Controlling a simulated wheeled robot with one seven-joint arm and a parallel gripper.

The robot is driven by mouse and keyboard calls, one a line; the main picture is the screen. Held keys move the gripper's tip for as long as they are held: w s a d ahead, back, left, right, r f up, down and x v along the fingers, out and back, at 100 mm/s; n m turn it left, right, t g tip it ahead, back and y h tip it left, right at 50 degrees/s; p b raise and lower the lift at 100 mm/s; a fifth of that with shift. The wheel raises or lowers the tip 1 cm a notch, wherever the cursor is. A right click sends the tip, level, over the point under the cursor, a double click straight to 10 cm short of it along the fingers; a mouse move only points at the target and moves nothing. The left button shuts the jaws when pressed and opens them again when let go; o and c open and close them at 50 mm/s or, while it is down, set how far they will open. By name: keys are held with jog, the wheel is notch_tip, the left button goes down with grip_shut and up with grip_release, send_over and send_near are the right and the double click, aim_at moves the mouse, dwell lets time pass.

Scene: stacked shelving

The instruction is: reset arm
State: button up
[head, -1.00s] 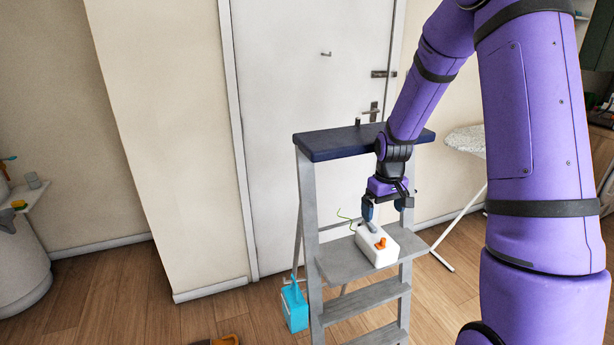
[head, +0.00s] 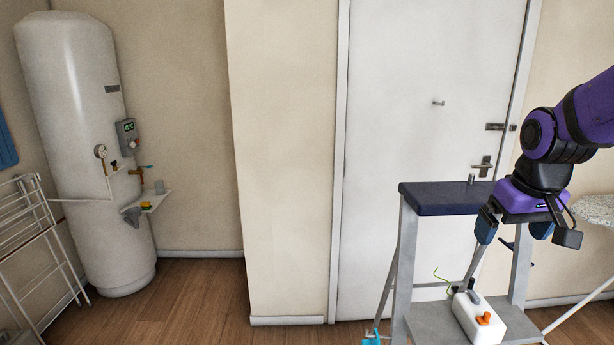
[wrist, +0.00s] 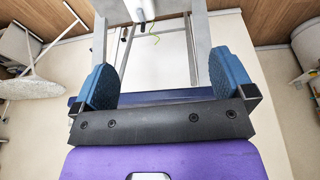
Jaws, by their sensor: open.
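My gripper (head: 513,230) is at the right of the head view, on the purple arm, in front of the stepladder. Its two blue finger pads are spread apart with nothing between them; the wrist view also shows the open fingers (wrist: 172,72). A white box with an orange part (head: 480,320) sits on the grey ladder shelf (head: 430,325), below and apart from the gripper. The ladder's dark blue top step (head: 440,197) is just left of the gripper, with a small grey cylinder (head: 471,179) on it.
A white door (head: 425,110) stands behind the ladder. A white water tank (head: 85,150) and a drying rack (head: 35,250) are at the left. An ironing board (head: 595,208) is at the right edge. Wooden floor (head: 200,300) is open at the left centre.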

jog(key=s+a+r+t, duration=0.1)
jog(key=s+a+r, duration=0.1)
jog(key=s, duration=0.5)
jog(key=s+a+r+t, duration=0.1)
jog(key=s+a+r, duration=0.1)
jog(key=s+r, duration=0.3)
jog(key=s, duration=0.3)
jog(key=shift+a, duration=0.3)
